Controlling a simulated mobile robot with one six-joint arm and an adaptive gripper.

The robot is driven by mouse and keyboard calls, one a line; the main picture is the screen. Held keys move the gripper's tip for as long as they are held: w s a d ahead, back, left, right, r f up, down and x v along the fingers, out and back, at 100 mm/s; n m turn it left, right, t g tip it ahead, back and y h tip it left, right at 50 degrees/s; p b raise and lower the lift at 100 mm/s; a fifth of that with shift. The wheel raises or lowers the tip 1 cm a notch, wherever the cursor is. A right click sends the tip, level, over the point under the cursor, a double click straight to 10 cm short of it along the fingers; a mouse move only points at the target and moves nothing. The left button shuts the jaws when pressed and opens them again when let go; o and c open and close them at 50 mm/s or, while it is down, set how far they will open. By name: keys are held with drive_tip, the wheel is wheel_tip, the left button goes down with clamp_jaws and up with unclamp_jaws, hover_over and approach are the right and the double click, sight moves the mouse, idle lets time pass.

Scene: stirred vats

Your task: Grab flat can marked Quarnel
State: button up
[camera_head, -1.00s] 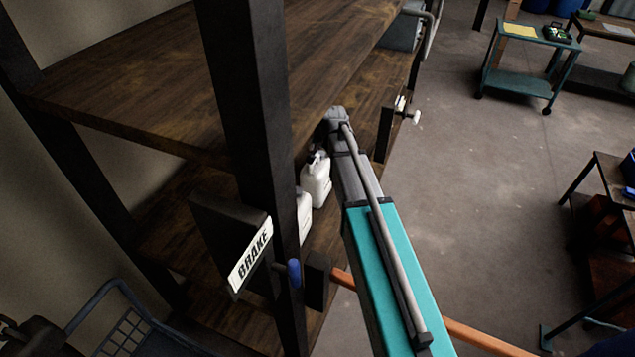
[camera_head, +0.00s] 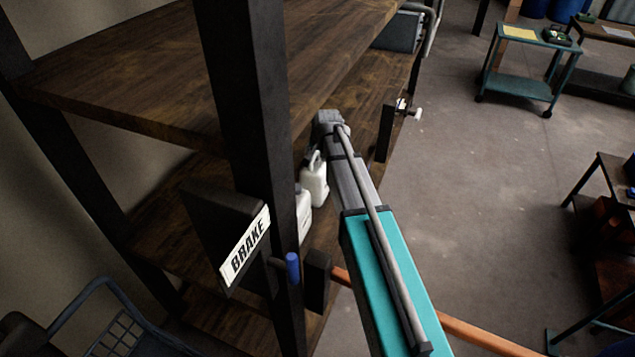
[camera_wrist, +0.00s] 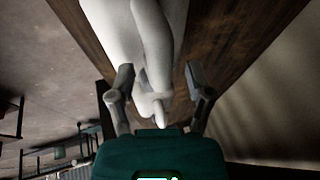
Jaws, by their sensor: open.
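Two white jug-like cans stand on the shelf beside my arm in the head view. The farther can (camera_head: 314,185) has a handle on top. The nearer can (camera_head: 303,213) is partly hidden by the dark post. No Quarnel marking can be read on either. In the wrist view a white can (camera_wrist: 150,25) fills the top middle, with its handle and neck reaching down between my fingers. I cannot tell which can this is. My gripper (camera_wrist: 158,72) is open, with one finger on each side of the white can's neck and handle. Contact is not visible.
A dark post with a BRAKE sign (camera_head: 245,248) and a blue-tipped lever (camera_head: 292,267) stands close left of my arm. The wooden upper shelf (camera_head: 190,80) lies left of the arm. Open floor (camera_head: 470,200) lies to the right, with a teal cart (camera_head: 518,88) farther back.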

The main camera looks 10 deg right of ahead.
idle(0.5)
clamp_jaws()
